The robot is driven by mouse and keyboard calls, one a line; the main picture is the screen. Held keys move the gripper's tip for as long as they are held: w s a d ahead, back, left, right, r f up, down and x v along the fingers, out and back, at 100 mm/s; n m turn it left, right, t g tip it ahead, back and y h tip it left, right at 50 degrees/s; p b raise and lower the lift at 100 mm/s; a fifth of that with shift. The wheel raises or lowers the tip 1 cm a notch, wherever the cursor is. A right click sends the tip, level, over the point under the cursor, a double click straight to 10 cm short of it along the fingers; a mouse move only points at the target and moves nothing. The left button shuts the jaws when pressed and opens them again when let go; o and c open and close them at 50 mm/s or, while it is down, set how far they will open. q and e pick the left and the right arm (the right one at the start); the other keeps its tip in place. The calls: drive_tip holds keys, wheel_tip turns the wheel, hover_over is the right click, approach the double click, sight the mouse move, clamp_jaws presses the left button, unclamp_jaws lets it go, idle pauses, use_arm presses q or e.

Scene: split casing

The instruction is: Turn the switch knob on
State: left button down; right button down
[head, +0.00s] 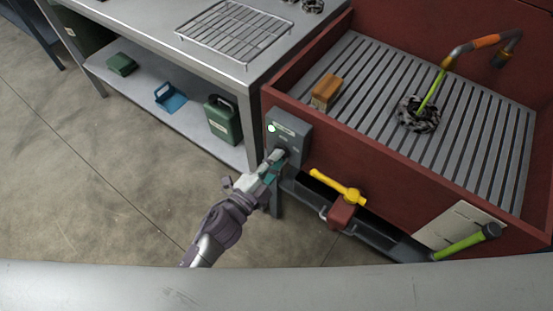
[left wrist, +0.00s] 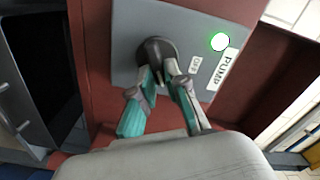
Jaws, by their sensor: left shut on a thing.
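The switch box (head: 299,125) is a grey panel on the front left corner of the red wash bench. Its dark round knob (left wrist: 156,50) shows in the left wrist view, below and left of a lit green lamp (left wrist: 220,41). The lamp also shows in the head view (head: 271,128). A "PUMP" label (left wrist: 221,69) and a smaller label (left wrist: 195,64) sit beside the knob. My left gripper (left wrist: 163,72) is shut on the knob, its fingers on either side and covering part of it. My right gripper is not in view.
The red bench (head: 390,165) has a slatted top with an orange-brown block (head: 326,91) and a hose. A yellow-handled tool (head: 338,187) and a green-handled hammer (head: 466,242) are at its front. A steel table (head: 150,22) stands left. The floor before it is clear.

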use_arm(q)
drive_tip(key=c, duration=1.2)
unclamp_jaws()
drive_tip(key=shift+s+a, duration=0.1)
drive_tip(key=v, duration=1.1)
drive_tip(key=shift+s+a, duration=0.2)
drive_tip(key=shift+s, duration=0.15)
